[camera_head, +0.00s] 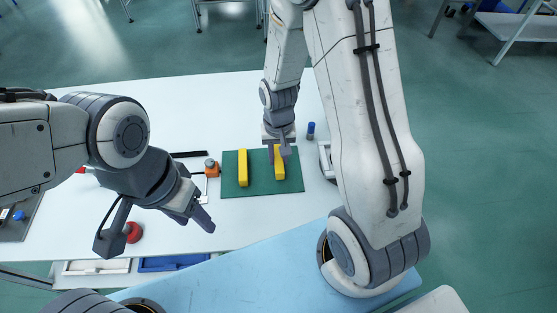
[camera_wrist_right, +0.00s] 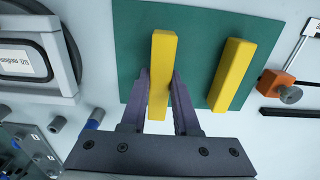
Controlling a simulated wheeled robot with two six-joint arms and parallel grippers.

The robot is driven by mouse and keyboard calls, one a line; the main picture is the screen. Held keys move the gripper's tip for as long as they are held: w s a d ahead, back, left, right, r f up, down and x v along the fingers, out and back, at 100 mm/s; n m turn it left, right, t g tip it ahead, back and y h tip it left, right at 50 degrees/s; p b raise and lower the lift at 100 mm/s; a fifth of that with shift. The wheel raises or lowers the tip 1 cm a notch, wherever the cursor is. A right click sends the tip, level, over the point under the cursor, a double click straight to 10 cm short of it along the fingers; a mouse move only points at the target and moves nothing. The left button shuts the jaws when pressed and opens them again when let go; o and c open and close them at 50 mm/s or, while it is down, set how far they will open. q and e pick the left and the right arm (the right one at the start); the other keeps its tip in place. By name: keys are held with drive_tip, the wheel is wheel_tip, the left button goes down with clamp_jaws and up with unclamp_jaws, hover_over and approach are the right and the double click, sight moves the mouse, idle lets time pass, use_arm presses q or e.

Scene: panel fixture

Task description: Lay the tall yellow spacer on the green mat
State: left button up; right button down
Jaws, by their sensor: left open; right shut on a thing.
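My right gripper (camera_head: 279,150) is shut on a yellow spacer (camera_head: 279,168) over the right part of the green mat (camera_head: 260,187). In the right wrist view the right gripper (camera_wrist_right: 160,98) has its two fingers on the sides of this spacer (camera_wrist_right: 164,60). Whether the spacer touches the mat (camera_wrist_right: 200,50) is unclear. A second yellow spacer (camera_head: 243,168) lies on the mat to the left, apart from the held one; it also shows in the wrist view (camera_wrist_right: 232,74). My left gripper (camera_head: 198,212) is open and empty, left of the mat.
An orange block with a grey knob (camera_head: 212,168) stands just left of the mat. A blue cylinder (camera_head: 311,130) stands to its right, near a grey rounded fixture (camera_wrist_right: 38,55). A red button (camera_head: 133,232) and a blue bin (camera_head: 172,262) are front left.

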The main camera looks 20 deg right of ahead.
sight(278, 157)
drive_tip(key=shift+f, duration=1.1)
drive_tip(key=shift+f, duration=0.1)
drive_tip(key=c, duration=0.7)
unclamp_jaws()
drive_tip(key=shift+o, duration=0.2)
wheel_tip(278, 157, up, 12)
drive_tip(key=shift+r, duration=0.1)
drive_tip(key=s+a+r+n, duration=0.4)
drive_tip(key=s+a+n, duration=0.1)
drive_tip(key=s, duration=0.4)
drive_tip(key=s+a+r+n+y, duration=0.1)
drive_tip(key=s+a+r+n, duration=0.3)
drive_tip(key=s+a, duration=0.3)
drive_tip(key=shift+s+a+n, duration=0.2)
drive_tip(key=shift+s+n, duration=0.6)
drive_tip(key=shift+s, duration=0.3)
